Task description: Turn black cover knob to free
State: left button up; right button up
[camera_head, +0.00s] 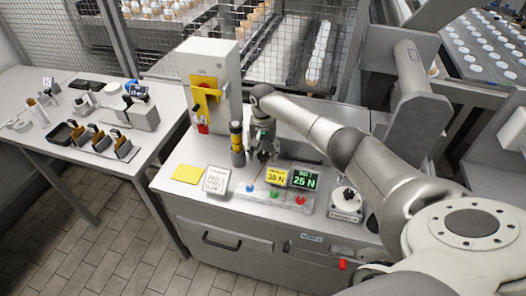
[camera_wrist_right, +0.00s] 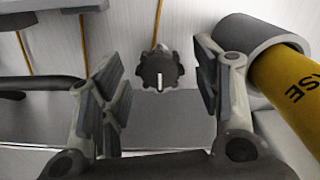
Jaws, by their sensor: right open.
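The black knob (camera_wrist_right: 160,70) has a scalloped rim and a white pointer line, which is close to vertical in the right wrist view. It sits between and a little beyond the fingers of my right gripper (camera_wrist_right: 160,95), with a gap on both sides. The fingers are open and hold nothing. In the head view my right gripper (camera_head: 264,153) hangs over the bench beside a yellow-and-grey cylinder (camera_head: 237,142). I cannot make out this knob there; the gripper appears to hide it. My left gripper is not in view.
The cylinder (camera_wrist_right: 290,85) stands close on the right in the wrist view. Yellow 30 N and green 25 N displays (camera_head: 304,180) stand in front of the gripper. A white box with a black knob (camera_head: 347,197) is to the right.

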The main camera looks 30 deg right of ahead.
jog(key=c, duration=0.3)
jog(key=shift+c, duration=1.2)
jog(key=c, duration=0.5)
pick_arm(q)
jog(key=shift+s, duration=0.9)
